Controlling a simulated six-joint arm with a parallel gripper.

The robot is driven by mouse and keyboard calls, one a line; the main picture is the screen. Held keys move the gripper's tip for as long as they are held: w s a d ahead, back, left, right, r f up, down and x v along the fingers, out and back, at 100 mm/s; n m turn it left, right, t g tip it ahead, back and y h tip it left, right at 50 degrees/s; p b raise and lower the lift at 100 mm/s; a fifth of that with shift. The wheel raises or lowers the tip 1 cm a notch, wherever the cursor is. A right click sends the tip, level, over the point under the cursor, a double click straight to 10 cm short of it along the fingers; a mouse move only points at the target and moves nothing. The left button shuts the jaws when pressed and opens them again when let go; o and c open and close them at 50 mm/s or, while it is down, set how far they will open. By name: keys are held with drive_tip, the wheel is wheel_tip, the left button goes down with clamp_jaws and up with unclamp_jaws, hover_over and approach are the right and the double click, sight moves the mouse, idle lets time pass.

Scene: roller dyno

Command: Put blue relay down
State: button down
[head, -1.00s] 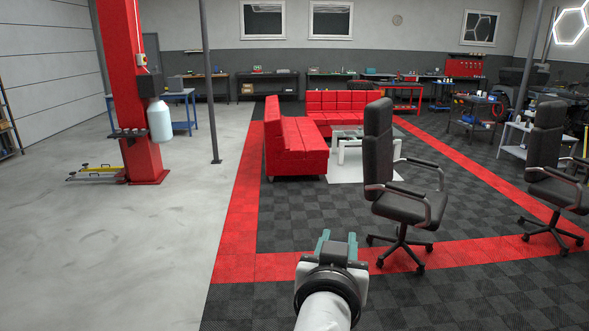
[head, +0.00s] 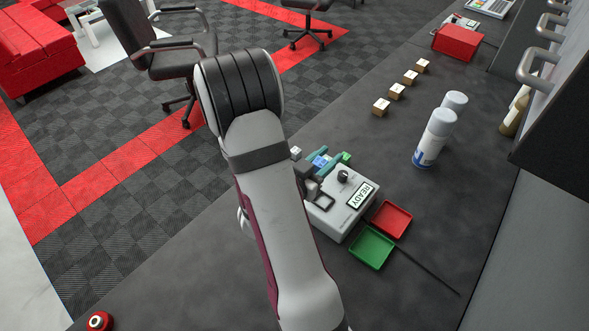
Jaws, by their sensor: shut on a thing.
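In the head view, my gripper (head: 321,161) has teal fingers and sits just behind a light grey tester box (head: 341,208), partly hidden by my own arm. A small blue relay (head: 320,162) shows between the fingers, and the gripper is shut on it. The box has a black knob and a display reading READY. A small green piece (head: 346,157) is just right of the fingers, and a small whitish piece (head: 295,153) is to their left. Whether the relay touches anything beneath it is hidden.
A red tray (head: 391,220) and a green tray (head: 371,249) lie at the box's right front. Two spray cans (head: 435,138), several small wooden blocks (head: 396,91) and a red box (head: 457,41) stand farther back on the dark workbench (head: 400,285). A red button (head: 98,321) is at bottom left.

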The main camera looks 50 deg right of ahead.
drive_tip(key=shift+m+g, duration=0.3)
drive_tip(key=f, duration=0.3)
drive_tip(key=s+f, duration=0.1)
drive_tip(key=f, duration=0.6)
drive_tip(key=shift+s+d+f, duration=0.4)
drive_tip(key=c, duration=0.6)
unclamp_jaws()
drive_tip(key=shift+f, duration=0.1)
